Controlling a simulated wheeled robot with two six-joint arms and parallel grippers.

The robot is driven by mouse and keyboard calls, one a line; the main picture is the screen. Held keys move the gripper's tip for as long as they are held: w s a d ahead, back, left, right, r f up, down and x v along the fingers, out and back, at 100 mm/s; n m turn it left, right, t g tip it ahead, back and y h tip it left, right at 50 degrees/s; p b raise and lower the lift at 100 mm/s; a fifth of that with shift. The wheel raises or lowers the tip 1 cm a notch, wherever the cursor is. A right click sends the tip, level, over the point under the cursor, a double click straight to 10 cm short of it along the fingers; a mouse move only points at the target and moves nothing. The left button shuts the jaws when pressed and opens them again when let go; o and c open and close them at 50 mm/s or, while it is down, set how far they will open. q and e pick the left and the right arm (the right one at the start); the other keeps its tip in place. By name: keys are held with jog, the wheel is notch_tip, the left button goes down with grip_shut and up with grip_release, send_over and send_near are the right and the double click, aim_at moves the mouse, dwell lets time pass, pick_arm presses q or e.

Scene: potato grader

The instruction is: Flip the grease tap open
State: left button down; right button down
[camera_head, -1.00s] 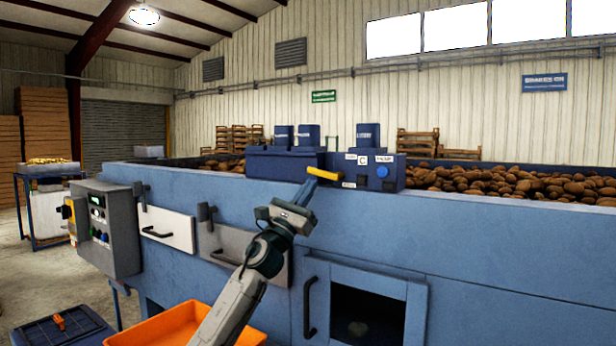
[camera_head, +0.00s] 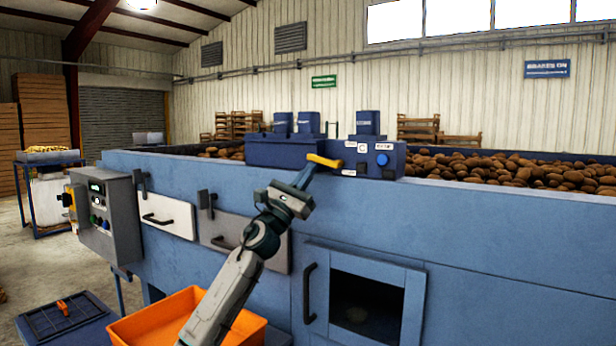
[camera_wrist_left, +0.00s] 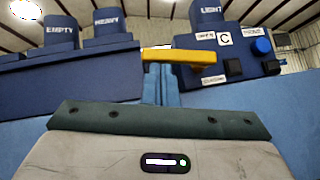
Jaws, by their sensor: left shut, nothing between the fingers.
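A yellow lever (camera_head: 324,160), which I take to be the grease tap's handle, sticks out at the front of the blue control box (camera_head: 371,160) on top of the grader. It lies nearly level, and also shows in the left wrist view (camera_wrist_left: 182,56). My left gripper (camera_head: 308,172) is shut and empty. Its fingertips are right at the lever, just below and in front of it; in the left wrist view the fingers (camera_wrist_left: 160,84) point up to its underside. I cannot tell whether they touch it. My right gripper is not in view.
Blue bins marked EMPTY (camera_wrist_left: 62,28), HEAVY (camera_wrist_left: 106,22) and LIGHT (camera_wrist_left: 210,14) stand around the lever. A blue button (camera_wrist_left: 262,46) is on the control box. Potatoes (camera_head: 520,175) lie behind the grader's rim. An orange crate (camera_head: 150,325) sits below my left arm.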

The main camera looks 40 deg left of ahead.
aim_at(312, 156)
pick_arm(q)
jog(key=shift+r+m+h, duration=0.15)
jog(key=shift+m+h, duration=0.25)
jog(key=shift+h, duration=0.1)
jog(key=r+m+g+h, duration=0.1)
jog(key=m+h, duration=0.1)
jog(key=m, duration=0.1)
jog(key=r+m+g+h, duration=0.1)
jog(key=m+g+h, duration=0.1)
jog(key=m, duration=0.1)
jog(key=r+m+g+h, duration=0.1)
jog(key=m+h, duration=0.1)
jog(key=m, duration=0.1)
jog(key=shift+a+g+h, duration=0.3)
jog(key=shift+g, duration=0.1)
jog(key=d+r+m+g+p, duration=0.1)
jog(key=m+g+p, duration=0.1)
jog(key=m, duration=0.1)
jog(key=d+r+m+g+p, duration=0.1)
jog(key=r+m+g, duration=0.1)
jog(key=m+g, duration=0.1)
jog(key=d+r+m+g+p, duration=0.1)
jog(key=m+g+p, duration=0.1)
jog(key=m, duration=0.2)
jog(key=shift+r+g+p, duration=0.3)
jog(key=shift+p, duration=0.05)
